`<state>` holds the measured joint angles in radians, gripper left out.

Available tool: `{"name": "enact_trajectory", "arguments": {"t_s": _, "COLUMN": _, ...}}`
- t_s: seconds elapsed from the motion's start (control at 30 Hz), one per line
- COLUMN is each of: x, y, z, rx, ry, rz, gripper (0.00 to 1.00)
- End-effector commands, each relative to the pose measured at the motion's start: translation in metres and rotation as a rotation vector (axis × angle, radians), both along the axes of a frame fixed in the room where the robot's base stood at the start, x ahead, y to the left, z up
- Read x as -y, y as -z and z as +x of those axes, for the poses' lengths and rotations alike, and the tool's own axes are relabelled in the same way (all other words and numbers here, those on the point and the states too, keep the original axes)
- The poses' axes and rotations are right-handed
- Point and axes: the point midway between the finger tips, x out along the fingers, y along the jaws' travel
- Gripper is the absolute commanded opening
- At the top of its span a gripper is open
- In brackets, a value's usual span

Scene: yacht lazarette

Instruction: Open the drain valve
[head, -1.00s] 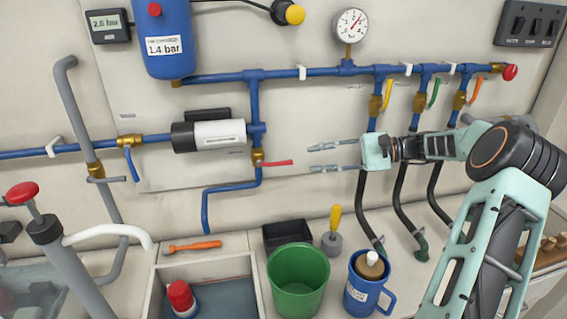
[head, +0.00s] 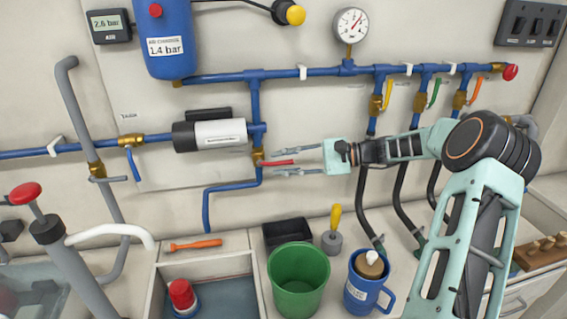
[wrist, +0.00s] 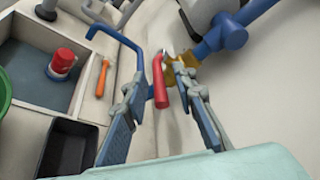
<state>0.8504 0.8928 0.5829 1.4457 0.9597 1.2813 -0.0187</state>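The drain valve has a brass body (head: 257,157) on the blue vertical pipe below the pump, with a red lever (head: 279,162) pointing right, across the pipe. My gripper (head: 278,161) is open, with one finger above the lever and one below it in the head view. In the wrist view the red lever (wrist: 159,82) lies between the two spread fingers (wrist: 160,85), and the brass body (wrist: 182,70) is just beyond the fingertips. I cannot tell whether either finger touches the lever.
The blue drain pipe (head: 207,205) bends left and down below the valve. A green bucket (head: 298,280), a black tray (head: 287,234), a blue mug (head: 366,290) and a yellow-handled tool (head: 334,228) stand on the counter below. The grey pump (head: 209,136) is close above left.

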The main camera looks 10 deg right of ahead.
Motion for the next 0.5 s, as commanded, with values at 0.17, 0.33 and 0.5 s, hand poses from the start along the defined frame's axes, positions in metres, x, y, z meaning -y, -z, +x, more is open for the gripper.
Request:
{"name": "enact_trajectory", "arguments": {"t_s": 0.17, "x": 0.0002, "y": 0.0000, "z": -0.0001, "rx": 0.000, "ry": 0.000, "rz": 0.000, "gripper": 0.03}}
{"name": "enact_trajectory", "arguments": {"t_s": 0.33, "x": 0.0003, "y": 0.0000, "z": -0.0002, "rx": 0.000, "ry": 0.000, "rz": 0.000, "gripper": 0.00}}
{"name": "enact_trajectory", "arguments": {"t_s": 0.5, "x": 0.0003, "y": 0.0000, "z": -0.0002, "rx": 0.000, "ry": 0.000, "rz": 0.000, "gripper": 0.00}}
